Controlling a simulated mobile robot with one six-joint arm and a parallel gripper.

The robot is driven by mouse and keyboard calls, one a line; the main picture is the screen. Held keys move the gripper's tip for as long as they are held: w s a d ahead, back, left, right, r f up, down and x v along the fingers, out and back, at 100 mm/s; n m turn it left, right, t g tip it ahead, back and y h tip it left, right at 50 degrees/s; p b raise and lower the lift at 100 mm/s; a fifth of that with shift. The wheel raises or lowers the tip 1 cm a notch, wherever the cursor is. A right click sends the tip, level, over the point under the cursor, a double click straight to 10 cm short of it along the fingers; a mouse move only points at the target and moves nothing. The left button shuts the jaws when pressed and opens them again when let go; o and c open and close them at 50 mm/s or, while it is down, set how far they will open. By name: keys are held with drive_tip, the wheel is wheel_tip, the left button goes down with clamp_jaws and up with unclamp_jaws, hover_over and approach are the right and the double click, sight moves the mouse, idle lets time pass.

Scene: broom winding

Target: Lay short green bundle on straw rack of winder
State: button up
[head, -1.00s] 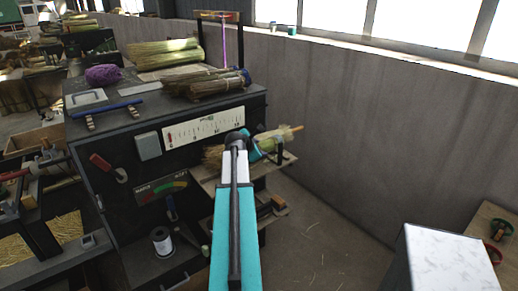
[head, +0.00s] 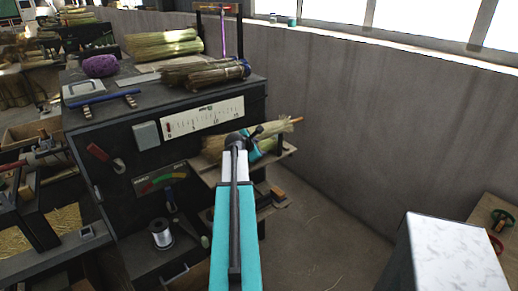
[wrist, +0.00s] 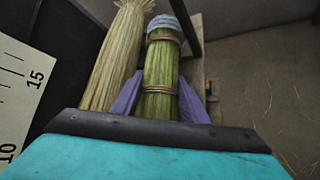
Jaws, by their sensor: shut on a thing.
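In the wrist view, my gripper (wrist: 160,82) has its two purple fingers shut on the short green bundle (wrist: 161,65). The bundle has wire bands and a pale bluish band at its far end. A longer pale straw bundle (wrist: 113,55) lies close on its left, roughly parallel. In the head view, my gripper (head: 258,148) is over a wooden side shelf (head: 236,174) on the dark machine, which seems to be the rack. The pale bundle (head: 284,126) shows there too. My arm hides most of the green bundle, and I cannot tell whether it touches the shelf.
The dark machine cabinet (head: 125,205) carries a printed scale (head: 205,119) and bundles (head: 205,76) on top. A thin dark post (wrist: 187,25) stands just right of the held bundle. A concrete wall (head: 390,125) runs behind. A white-topped block (head: 455,250) stands at lower right.

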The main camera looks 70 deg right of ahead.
idle(0.3)
drive_tip(key=o, duration=1.1)
drive_tip(key=shift+o, duration=0.2)
drive_tip(key=shift+a, duration=0.1)
drive_tip(key=shift+b+v, duration=0.55)
drive_tip(key=shift+v, duration=1.55)
drive_tip(key=b+v, duration=0.1)
drive_tip(key=v, duration=0.8)
drive_tip(key=shift+r, duration=0.2)
drive_tip(key=shift+a, duration=0.15)
